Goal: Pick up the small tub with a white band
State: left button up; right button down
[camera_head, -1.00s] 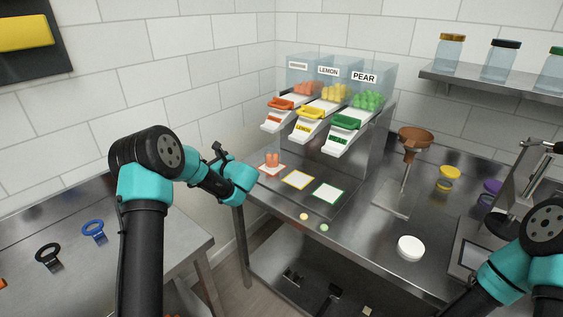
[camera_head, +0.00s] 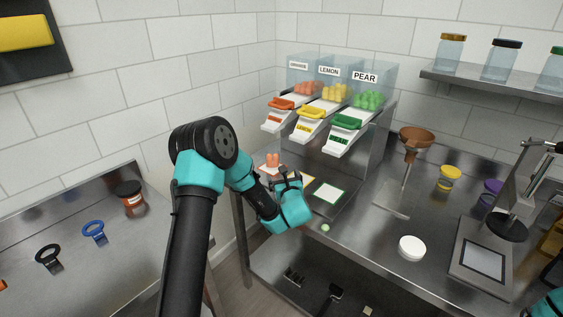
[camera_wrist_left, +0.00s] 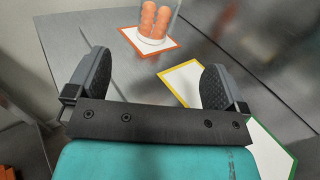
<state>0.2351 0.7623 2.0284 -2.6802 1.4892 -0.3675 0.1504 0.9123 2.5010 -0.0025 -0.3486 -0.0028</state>
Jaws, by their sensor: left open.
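A small clear tub (camera_head: 273,162) with orange gummies stands on the orange-bordered square. In the left wrist view the tub (camera_wrist_left: 152,38) shows a white band around its base; its top is cut off by the frame edge. My left gripper (camera_head: 288,178) is in front of and to the right of the tub, over the yellow-bordered square. In the left wrist view my left gripper (camera_wrist_left: 155,82) is open and empty, with the tub beyond its fingers. My right gripper is out of view.
The dispenser's green chute (camera_head: 343,130) hangs above the squares. A green-bordered square (camera_head: 329,193) lies to the right. A funnel stand (camera_head: 415,140), white round lid (camera_head: 411,248), yellow-lidded tub (camera_head: 449,178) and scale (camera_head: 480,262) stand further right.

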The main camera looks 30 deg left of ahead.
pick_arm(q)
jog(key=shift+a, duration=0.15)
send_near(271, 150)
jog(key=shift+x, duration=0.8)
jog(key=shift+w+f, duration=0.1)
jog(key=shift+w, duration=0.1)
jog(key=shift+a, duration=0.1)
jog(key=shift+x, duration=2.55)
jog(key=c, duration=1.1)
